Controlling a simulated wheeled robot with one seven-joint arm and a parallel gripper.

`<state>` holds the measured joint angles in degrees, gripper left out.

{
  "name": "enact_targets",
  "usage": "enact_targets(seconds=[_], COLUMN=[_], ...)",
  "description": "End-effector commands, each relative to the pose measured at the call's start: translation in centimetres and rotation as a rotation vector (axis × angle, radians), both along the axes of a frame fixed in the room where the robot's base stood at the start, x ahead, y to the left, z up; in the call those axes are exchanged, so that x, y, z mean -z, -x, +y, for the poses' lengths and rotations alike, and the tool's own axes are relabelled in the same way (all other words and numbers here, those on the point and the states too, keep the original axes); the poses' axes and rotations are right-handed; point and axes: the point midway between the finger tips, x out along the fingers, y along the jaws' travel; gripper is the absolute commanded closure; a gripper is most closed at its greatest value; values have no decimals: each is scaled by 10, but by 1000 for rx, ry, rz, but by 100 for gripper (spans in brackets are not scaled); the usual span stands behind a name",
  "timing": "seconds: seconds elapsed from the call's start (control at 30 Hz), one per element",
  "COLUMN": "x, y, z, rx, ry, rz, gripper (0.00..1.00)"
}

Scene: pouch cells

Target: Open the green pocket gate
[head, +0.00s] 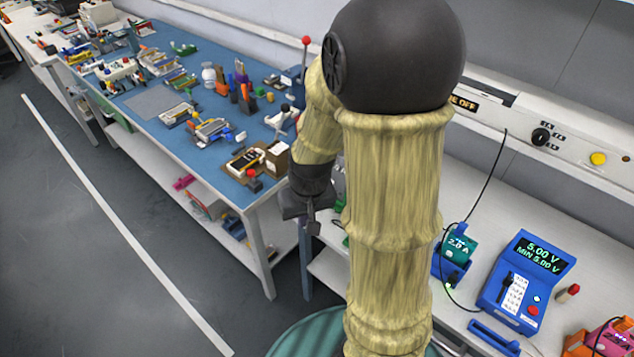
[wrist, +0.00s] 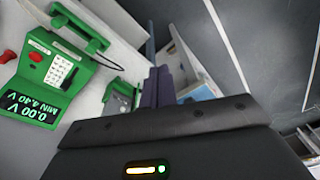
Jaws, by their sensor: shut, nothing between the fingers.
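A green pocket (wrist: 118,98) with a grey part in it stands in the wrist view, just left of my fingers. I cannot make out which part is its gate, or how the gate stands. A green meter (wrist: 42,82) reading 0.00 V, MIN 4.40 V is at the left of the wrist view, with a green bar (wrist: 80,27) beside it. My gripper (wrist: 158,88) is shut and empty, its fingers apart from the pocket as far as I can see. In the head view my gripper (head: 311,222) points down beside the bench. My arm hides most of the green set there.
A blue meter (head: 525,275) reads 5.00 V on the white bench, with a blue pocket (head: 450,270) holding a teal cell (head: 459,246). An orange and pink set (head: 605,340) is at the lower right. A cluttered blue-topped table (head: 150,103) stands left. The floor (head: 80,260) is clear.

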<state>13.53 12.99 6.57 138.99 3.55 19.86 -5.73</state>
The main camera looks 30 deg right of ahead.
Motion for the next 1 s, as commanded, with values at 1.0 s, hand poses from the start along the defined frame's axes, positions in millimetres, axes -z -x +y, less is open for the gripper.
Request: enact_targets(seconds=[1.0], x=[-23], y=[-76], z=[-160], rx=[450], ry=[-516], rz=[-27], gripper=[100])
